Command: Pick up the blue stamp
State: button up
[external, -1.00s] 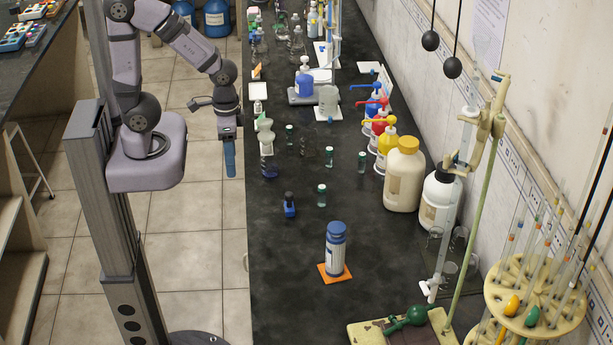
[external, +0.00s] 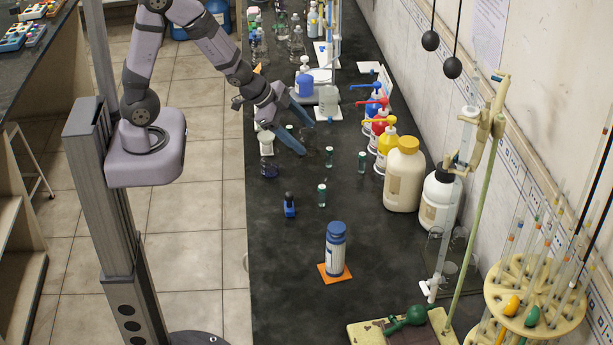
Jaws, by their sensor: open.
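The blue stamp (external: 289,205), a small blue block with a dark knob-like top, stands upright on the black bench near its left edge. My gripper (external: 307,138) is open and empty, its two blue fingers spread and pointing right. It hangs over the bench, farther back than the stamp and apart from it. The stamp is in plain view. Some small items behind the gripper are partly hidden.
Small green-capped vials (external: 322,195) stand right of the stamp. A blue-capped bottle (external: 335,250) on an orange mat (external: 348,272) is nearer the front. A beige jug (external: 404,175) stands right. Bare bench lies around the stamp's front and left.

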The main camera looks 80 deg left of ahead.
jog(key=a+f+m+h+b, duration=0.15)
jog(key=a+f, duration=0.25)
jog(key=f, duration=0.4)
jog(key=n+t+h+b, duration=0.2)
jog(key=t+h+b, duration=0.3)
jog(key=t+b, duration=0.2)
send_near(287, 203)
jog(key=shift+w+a+f+m, duration=0.15)
jog(key=shift+w+a+f, duration=0.1)
jog(key=shift+w, duration=0.15)
jog(key=shift+w+a+f+m, duration=0.1)
jog(key=shift+w+a+f, duration=0.15)
jog(key=shift+w, duration=0.2)
jog(key=shift+s+d+f+t, duration=0.15)
jog(key=shift+s+f+t, duration=0.15)
jog(key=shift+s, duration=0.25)
jog(key=shift+w+d+f+n, duration=0.1)
jog(key=shift+w+d+n, duration=0.1)
jog(key=shift+w, duration=0.3)
jog(key=shift+w+d+n, duration=0.2)
jog(key=shift+w+d, duration=0.05)
jog(key=shift+w, duration=0.25)
jog(key=shift+d+x, duration=0.2)
jog(key=shift+x, duration=1.65)
jog(key=shift+w+d, duration=0.2)
jog(key=shift+w, duration=0.45)
